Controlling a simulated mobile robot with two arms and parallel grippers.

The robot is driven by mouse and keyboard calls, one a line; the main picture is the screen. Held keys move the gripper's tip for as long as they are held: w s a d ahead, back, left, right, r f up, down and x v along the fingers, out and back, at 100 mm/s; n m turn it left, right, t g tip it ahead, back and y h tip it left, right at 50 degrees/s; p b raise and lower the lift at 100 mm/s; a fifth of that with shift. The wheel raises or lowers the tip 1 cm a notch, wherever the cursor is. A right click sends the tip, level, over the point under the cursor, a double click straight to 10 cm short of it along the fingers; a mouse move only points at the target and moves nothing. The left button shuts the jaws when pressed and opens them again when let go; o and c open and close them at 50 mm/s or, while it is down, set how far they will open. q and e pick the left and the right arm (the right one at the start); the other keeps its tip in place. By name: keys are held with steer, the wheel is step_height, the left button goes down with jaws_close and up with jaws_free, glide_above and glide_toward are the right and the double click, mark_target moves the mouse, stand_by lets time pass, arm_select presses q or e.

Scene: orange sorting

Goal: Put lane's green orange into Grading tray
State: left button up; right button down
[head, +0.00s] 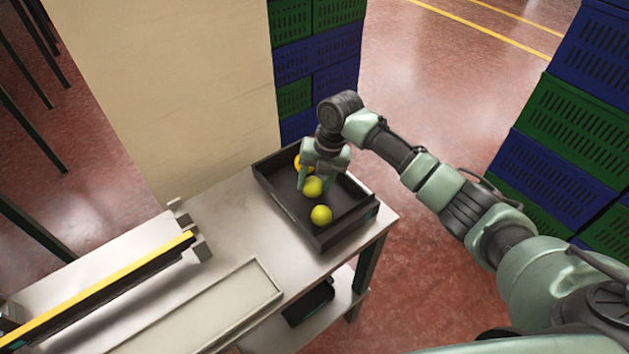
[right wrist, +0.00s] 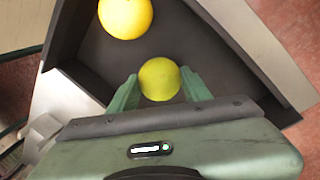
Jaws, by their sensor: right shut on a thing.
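The dark grading tray (head: 345,232) stands on the far right end of the table. My right gripper (head: 316,184) is over the tray, pointing down, shut on a green orange (head: 313,187). In the right wrist view, this green orange (right wrist: 159,79) sits between the two green fingers, within the tray walls. I cannot tell whether it touches the tray floor. Another yellow-green orange (head: 321,215) lies in the near part of the tray. A more orange-yellow fruit (head: 299,163) lies behind the gripper, partly hidden. My left gripper is not in view.
The lane with a yellow rail (head: 110,290) runs along the left of the table (head: 225,230); no fruit shows on it. A shallow light tray (head: 215,310) lies in front. Stacked blue and green crates (head: 560,125) stand right and behind. A pale wall (head: 170,80) rises behind.

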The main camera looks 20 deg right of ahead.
steer(key=shift+f, duration=0.1)
steer(key=c, duration=0.7)
jaws_free()
steer(key=shift+o, duration=0.2)
steer(key=shift+d+r, duration=0.1)
steer(key=shift+r, duration=0.35)
steer(key=b+v, duration=0.2)
steer(key=v, duration=0.9)
steer(key=shift+r, duration=0.2)
